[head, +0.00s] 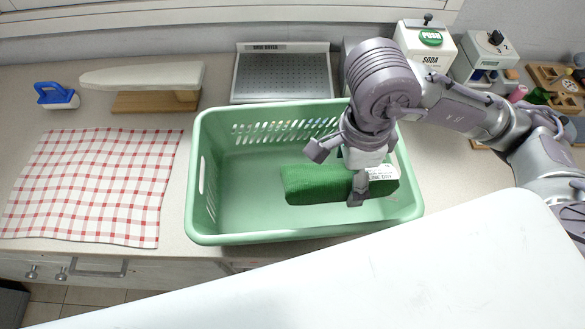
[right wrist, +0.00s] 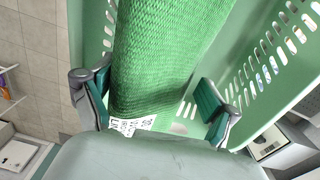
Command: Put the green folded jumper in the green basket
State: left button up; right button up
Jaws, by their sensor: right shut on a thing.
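The green folded jumper (head: 322,184), with a white printed label at its right end, is inside the outline of the light green basket (head: 200,215). I cannot tell whether it touches the basket floor. My right gripper (head: 338,172) reaches down over the basket's right half and is shut on the jumper. In the right wrist view the jumper (right wrist: 165,55) lies between the two fingers (right wrist: 152,98), its label near the palm. The basket's slotted wall (right wrist: 285,50) shows behind it. My left gripper is not in view.
A checked cloth (head: 95,185) lies left of the basket. Behind are a blue-handled brush (head: 57,96), a small ironing board (head: 145,78) and a metal drying rack (head: 284,75). A soda box (head: 428,45) and a dial box (head: 485,55) stand at the back right.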

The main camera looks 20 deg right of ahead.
jog(key=w+a+f+p, duration=0.1)
jog(key=w+f, duration=0.1)
jog(key=w, duration=0.1)
jog(key=w+a+f+p, duration=0.1)
jog(key=w+f, duration=0.1)
jog(key=w, duration=0.2)
jog(key=w+a+f+p, duration=0.1)
jog(key=w+a+f, duration=0.1)
jog(key=w+f, duration=0.1)
jog(key=shift+w, duration=0.25)
jog(key=shift+w+f, duration=0.15)
jog(key=shift+f, duration=0.05)
notch_tip(320, 180, down, 3)
jog(key=shift+f+p, duration=0.1)
jog(key=shift+p, duration=0.6)
jog(key=shift+f, duration=0.25)
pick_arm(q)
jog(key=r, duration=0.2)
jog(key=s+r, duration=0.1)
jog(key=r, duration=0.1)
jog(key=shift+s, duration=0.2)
pick_arm(e)
jog(key=shift+f, duration=0.1)
